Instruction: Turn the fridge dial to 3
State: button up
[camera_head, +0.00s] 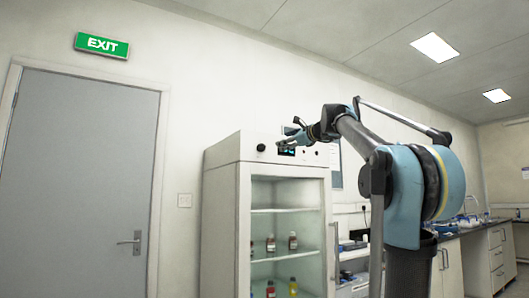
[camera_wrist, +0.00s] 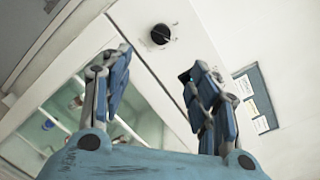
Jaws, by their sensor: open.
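The fridge (camera_head: 222,215) is a white cabinet with a glass front. Its round black dial (camera_head: 261,147) is on the upper front panel, left of a small lit display (camera_head: 287,151). In the wrist view the dial (camera_wrist: 160,34) shows beyond the fingertips, with faint marks around it too small to read. Its setting cannot be told. My gripper (camera_head: 290,138) is in front of the upper panel, right of the dial in the head view. In the wrist view my gripper (camera_wrist: 156,62) has its blue fingers apart, with nothing between them and no contact with the dial.
Bottles (camera_head: 292,241) stand on shelves behind the fridge's glass. A grey door (camera_head: 80,180) is at the left under an exit sign (camera_head: 102,45). A lab bench (camera_head: 480,240) runs along the right. A notice board (camera_wrist: 255,98) hangs on the wall beside the fridge.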

aim_at(264, 147)
jog(key=x, duration=1.7)
jog(key=shift+w+a, duration=0.15)
jog(key=c, duration=1.1)
